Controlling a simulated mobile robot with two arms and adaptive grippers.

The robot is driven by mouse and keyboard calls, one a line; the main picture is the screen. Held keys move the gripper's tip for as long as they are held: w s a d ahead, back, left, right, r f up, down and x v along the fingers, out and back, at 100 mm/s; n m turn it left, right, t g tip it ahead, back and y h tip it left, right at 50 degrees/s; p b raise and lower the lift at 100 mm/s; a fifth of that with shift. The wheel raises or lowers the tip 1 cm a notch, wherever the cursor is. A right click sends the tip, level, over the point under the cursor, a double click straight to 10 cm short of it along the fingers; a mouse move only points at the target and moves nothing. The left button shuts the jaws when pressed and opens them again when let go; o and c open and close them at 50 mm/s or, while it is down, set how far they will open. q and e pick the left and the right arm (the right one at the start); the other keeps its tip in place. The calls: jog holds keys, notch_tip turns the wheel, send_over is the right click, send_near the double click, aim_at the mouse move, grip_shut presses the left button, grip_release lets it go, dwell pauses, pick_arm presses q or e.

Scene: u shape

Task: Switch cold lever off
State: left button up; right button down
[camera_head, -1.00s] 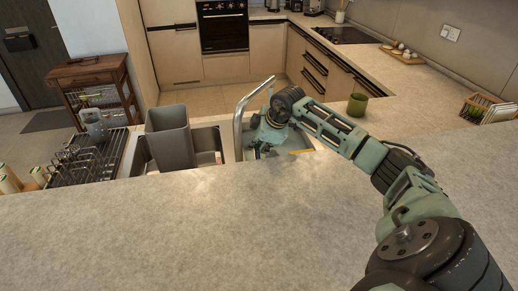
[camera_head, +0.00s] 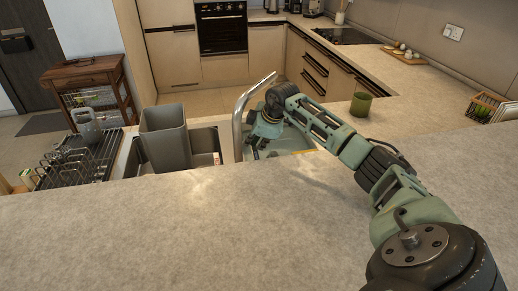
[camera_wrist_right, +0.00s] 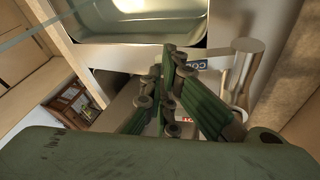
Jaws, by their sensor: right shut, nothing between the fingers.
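The curved metal faucet (camera_head: 239,118) rises at the sink's left side in the head view. My right gripper (camera_head: 255,152) is low beside it, partly hidden by its own wrist. In the right wrist view my right gripper (camera_wrist_right: 170,60) has its green fingers together, with nothing between them. A blue label (camera_wrist_right: 198,64), partly covered by a finger, reads "CO". Just right of the fingers stands a metal cylinder (camera_wrist_right: 246,65), which looks like the cold lever or part of the faucet; I cannot tell if they touch. A small red mark (camera_wrist_right: 161,117) shows between the finger links. My left gripper is out of view.
A grey bin (camera_head: 165,138) stands left of the faucet, beside a dish rack (camera_head: 75,162). The near counter (camera_head: 200,235) is clear. A sink basin (camera_wrist_right: 130,20) shows in the wrist view.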

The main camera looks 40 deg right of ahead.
jog(key=shift+w+d+f, duration=0.15)
jog(key=shift+w+f, duration=0.15)
jog(key=shift+f, duration=0.25)
jog(key=shift+b, duration=0.3)
jog(key=v, duration=1.2)
jog(key=shift+d, duration=0.1)
